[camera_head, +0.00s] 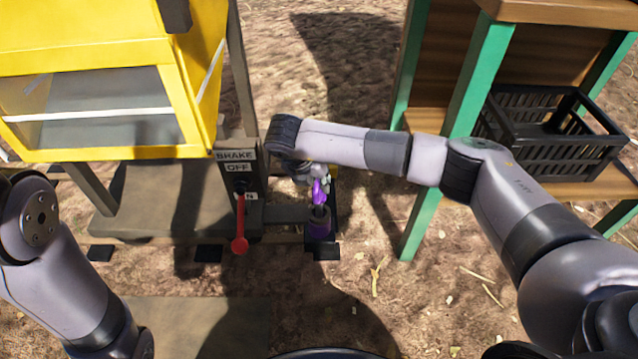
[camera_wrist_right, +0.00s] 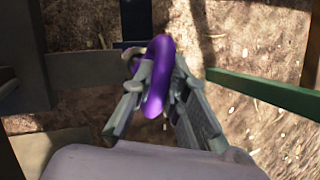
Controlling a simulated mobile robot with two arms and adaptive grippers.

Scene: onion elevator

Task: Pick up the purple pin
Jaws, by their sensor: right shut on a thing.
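The purple pin (camera_head: 319,191) shows in the head view just below my right wrist, above a dark holder with a purple band (camera_head: 319,224). I cannot tell whether the pin's lower end is in the holder. In the right wrist view the pin's purple ring (camera_wrist_right: 158,75) stands between the fingers of my right gripper (camera_wrist_right: 155,85). My right gripper is shut on the pin; in the head view it is partly hidden by my wrist. My left arm comes in at the lower left of the head view, and its gripper is out of view.
A yellow elevator cabin (camera_head: 100,85) stands at the left. A brake post with a red-knobbed lever (camera_head: 240,245) is just left of the pin. A green-posted wooden shelf (camera_head: 470,70) with a black crate (camera_head: 550,135) stands at the right. Bare ground (camera_head: 400,310) lies in front.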

